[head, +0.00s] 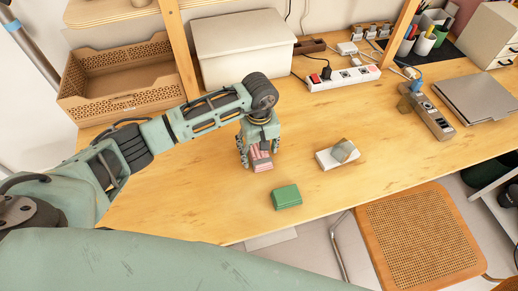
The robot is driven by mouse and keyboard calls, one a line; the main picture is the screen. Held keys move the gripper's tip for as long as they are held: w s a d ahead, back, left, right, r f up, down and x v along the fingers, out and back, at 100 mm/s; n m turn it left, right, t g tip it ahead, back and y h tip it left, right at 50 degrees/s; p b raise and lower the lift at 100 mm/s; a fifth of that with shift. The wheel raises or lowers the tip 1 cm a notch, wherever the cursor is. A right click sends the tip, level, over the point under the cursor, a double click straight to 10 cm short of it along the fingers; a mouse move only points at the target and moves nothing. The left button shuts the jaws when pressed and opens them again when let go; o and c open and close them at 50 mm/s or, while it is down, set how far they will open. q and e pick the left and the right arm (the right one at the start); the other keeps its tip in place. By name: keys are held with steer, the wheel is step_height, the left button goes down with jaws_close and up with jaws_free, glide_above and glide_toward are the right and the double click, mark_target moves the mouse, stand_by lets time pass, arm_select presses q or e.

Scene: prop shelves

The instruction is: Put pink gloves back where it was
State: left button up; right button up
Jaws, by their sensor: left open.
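The pink gloves (262,164) appear as a small pink and grey striped bundle on the wooden table, left of the middle of the head view. My left gripper (260,157) points down over them, with its open fingers on either side of the bundle. The gripper body hides the upper part of the bundle. I cannot tell whether the fingers touch it. My right gripper is not in view.
A green box (287,197) lies near the table's front edge. A white box with a grey item (343,151) sits to the right. A power strip (342,79), a large lidded box (243,45) and a brown crate (120,78) stand behind. A chair (418,240) is in front.

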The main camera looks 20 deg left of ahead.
mark_target(259, 152)
arm_select(q)
steer(key=shift+r, duration=0.25)
steer(key=shift+w+r, duration=0.1)
steer(key=shift+r, duration=0.25)
step_height(259, 152, up, 11)
steer(key=b, duration=0.3)
